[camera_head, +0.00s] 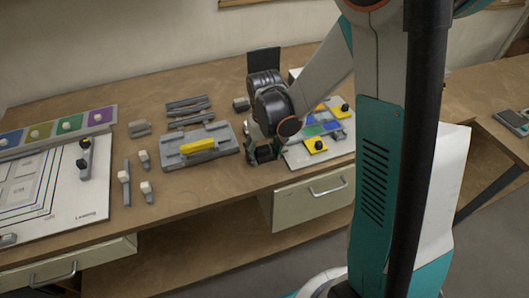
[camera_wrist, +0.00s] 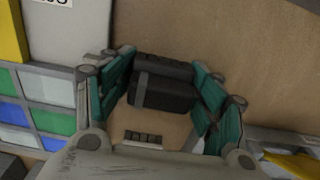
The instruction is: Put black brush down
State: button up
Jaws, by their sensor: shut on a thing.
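My gripper (camera_head: 262,152) points down over the wooden table, between the grey tray and the coloured glass panel. In the wrist view my gripper (camera_wrist: 163,80) has its teal fingers on both sides of a dark block (camera_wrist: 165,92), which appears to be the black brush. The fingers are shut on it. In the head view the brush is mostly hidden by the gripper. I cannot tell whether the brush touches the table.
The grey tray (camera_head: 226,131) holds a yellow block (camera_head: 198,146). The coloured glass panel (camera_head: 300,158) carries yellow pieces with black knobs (camera_head: 317,145). Bare wood (camera_wrist: 235,35) shows beyond the fingers.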

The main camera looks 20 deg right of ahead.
aim_at(265, 147)
jog(key=shift+r, duration=0.1)
notch_tip(265, 147, up, 13)
jog(key=p, duration=0.4)
jog(key=s+r+t, duration=0.7)
jog(key=s+r, duration=0.4)
jog(key=s, duration=0.4)
jog(key=shift+r, duration=0.2)
notch_tip(265, 147, down, 3)
jog(key=b, duration=0.2)
jog(key=shift+f+b, duration=0.1)
jog(key=shift+b, duration=0.3)
